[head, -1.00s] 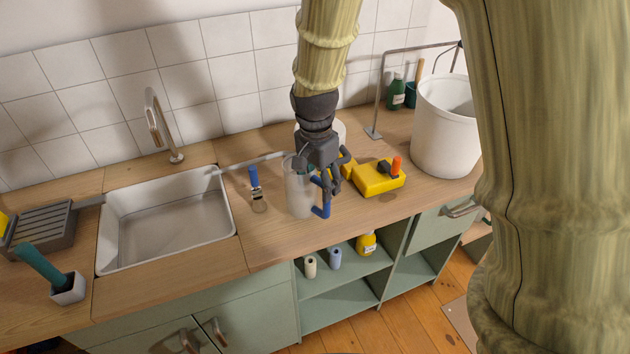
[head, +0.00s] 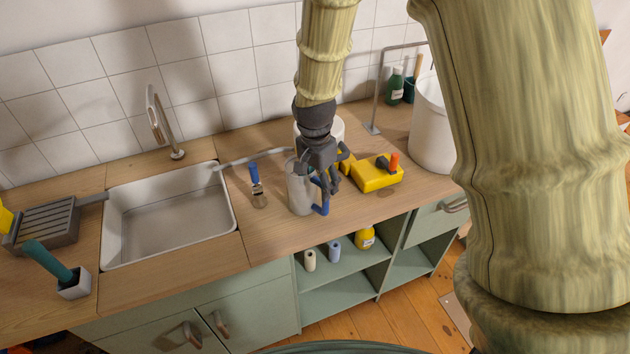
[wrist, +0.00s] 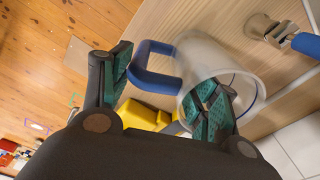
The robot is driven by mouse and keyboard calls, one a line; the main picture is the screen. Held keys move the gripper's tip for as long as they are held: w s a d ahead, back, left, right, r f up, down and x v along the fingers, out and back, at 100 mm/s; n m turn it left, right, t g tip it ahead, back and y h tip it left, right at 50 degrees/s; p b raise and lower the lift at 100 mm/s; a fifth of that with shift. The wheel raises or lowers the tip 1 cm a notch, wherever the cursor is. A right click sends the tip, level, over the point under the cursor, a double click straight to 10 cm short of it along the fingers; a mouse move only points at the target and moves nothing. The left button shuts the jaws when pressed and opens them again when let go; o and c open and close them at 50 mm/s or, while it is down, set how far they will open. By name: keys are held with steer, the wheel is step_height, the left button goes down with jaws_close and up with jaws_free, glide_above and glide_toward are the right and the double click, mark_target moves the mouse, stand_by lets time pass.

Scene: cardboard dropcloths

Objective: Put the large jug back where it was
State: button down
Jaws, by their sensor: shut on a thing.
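The large jug (head: 301,190) is clear and upright, with a blue handle (head: 322,197), at the front part of the wooden worktop. My gripper (head: 328,182) is over its right side, shut on the jug at its handle side. In the wrist view the jug (wrist: 255,65) opens toward the camera. The blue handle (wrist: 153,60) lies between the fingers of my gripper (wrist: 165,80), and the right finger overlaps the jug's mouth. Whether the jug's base touches the worktop cannot be told.
A yellow tool (head: 375,177) is close on the right. A white tub stands behind my gripper. A large white bucket (head: 428,135) and a metal stand (head: 377,100) are farther right.

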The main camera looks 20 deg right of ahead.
steer(key=shift+f, duration=0.15)
steer(key=shift+c, duration=2)
jaws_free()
step_height(320, 180, up, 12)
steer(key=b, duration=0.3)
steer(key=shift+s+a, duration=0.15)
steer(key=shift+a, duration=0.2)
